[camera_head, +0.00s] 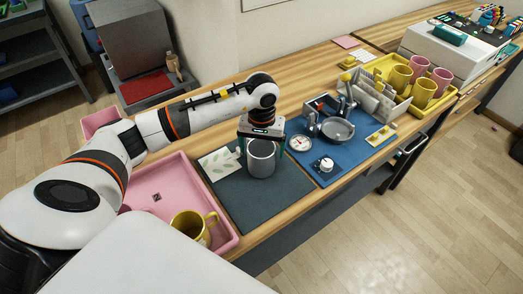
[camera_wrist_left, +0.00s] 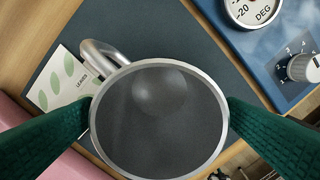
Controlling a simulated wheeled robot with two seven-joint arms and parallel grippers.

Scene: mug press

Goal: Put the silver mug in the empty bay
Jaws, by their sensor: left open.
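The silver mug (camera_head: 261,160) stands upright on a dark grey mat (camera_head: 268,207), and its handle shows in the head view on the left side. My left gripper (camera_head: 263,155) is over it, open, with one finger on each side of the mug. In the left wrist view the mug (camera_wrist_left: 158,120) lies between the two green fingers, close to both, with its open top facing the camera. Whether the fingers touch it, I cannot tell. The yellow tray (camera_head: 440,111) at the right holds yellow and pink mugs; which place is the empty bay is not clear. My right gripper is not in view.
A pink tray (camera_head: 150,178) with a yellow mug (camera_head: 190,226) is left of the mat. A card (camera_head: 217,162) lies by the silver mug. The blue base (camera_head: 335,168) with a dial, knob and round metal dish is to the right. A white machine (camera_head: 450,48) stands beyond.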

